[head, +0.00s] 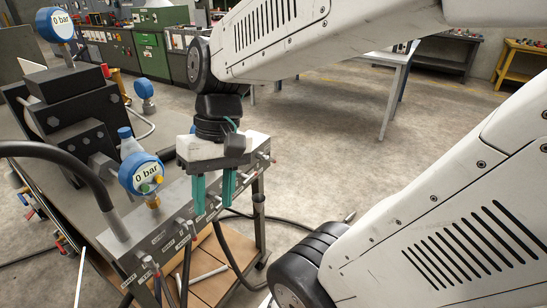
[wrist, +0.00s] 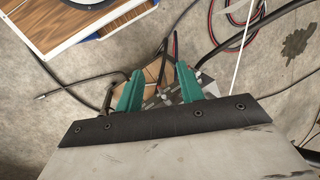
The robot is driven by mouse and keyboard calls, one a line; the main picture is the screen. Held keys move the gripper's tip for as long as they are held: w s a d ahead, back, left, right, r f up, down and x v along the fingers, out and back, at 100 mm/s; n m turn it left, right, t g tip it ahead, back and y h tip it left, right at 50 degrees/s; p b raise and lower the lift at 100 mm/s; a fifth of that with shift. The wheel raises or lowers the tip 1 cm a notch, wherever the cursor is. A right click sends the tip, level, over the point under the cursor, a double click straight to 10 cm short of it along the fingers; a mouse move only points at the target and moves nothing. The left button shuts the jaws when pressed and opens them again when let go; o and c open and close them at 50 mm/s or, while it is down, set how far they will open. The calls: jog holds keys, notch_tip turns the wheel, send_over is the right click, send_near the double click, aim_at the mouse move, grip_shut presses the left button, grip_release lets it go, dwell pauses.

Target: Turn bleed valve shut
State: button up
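A grey manifold block (head: 172,212) runs along the front edge of the bench, with small valve handles (head: 186,232) and labels along its side. The labels are too small to read, so I cannot tell which handle is the bleed valve. A blue gauge (head: 141,174) reading 0 bar stands at the manifold, with small yellow and green parts on it. My gripper (head: 214,197) points down over the manifold's right part, its two teal fingers apart and nothing seen held. In the wrist view, my gripper (wrist: 159,78) has its fingers apart above blurred grey and dark parts.
A second gauge (head: 55,25) reading 0 bar stands above black blocks (head: 75,98) at the left. A thick black hose (head: 75,158) arches to the manifold. Cables lie on the floor. A grey table (head: 395,62) stands behind; the floor (head: 320,140) between is clear.

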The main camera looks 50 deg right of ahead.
jog(key=w+d+f+m+y, duration=0.1)
jog(key=w+f+m+y, duration=0.1)
jog(key=w+m+y, duration=0.15)
jog(key=m+t+y, duration=0.3)
jog(key=m+t, duration=1.2)
send_over(272, 160)
jog(key=s+a, duration=0.1)
jog(key=a, duration=1)
notch_tip(272, 160, down, 11)
jog(key=s+d+f+m+t+h, duration=0.1)
jog(key=d+f+m+h, duration=0.1)
jog(key=d, duration=0.2)
jog(key=s+d+f+m+t+h, duration=0.1)
jog(key=s+d+f+m+h, duration=0.1)
jog(key=d+f+h, duration=0.1)
jog(key=s+d+f+m+t+h, duration=0.1)
jog(key=d+f+m+h, duration=0.2)
jog(key=d, duration=0.1)
jog(key=shift+s+d+t+h, duration=0.25)
jog(key=shift+d+t, duration=0.15)
jog(key=w, duration=0.7)
jog(key=shift+a, duration=0.3)
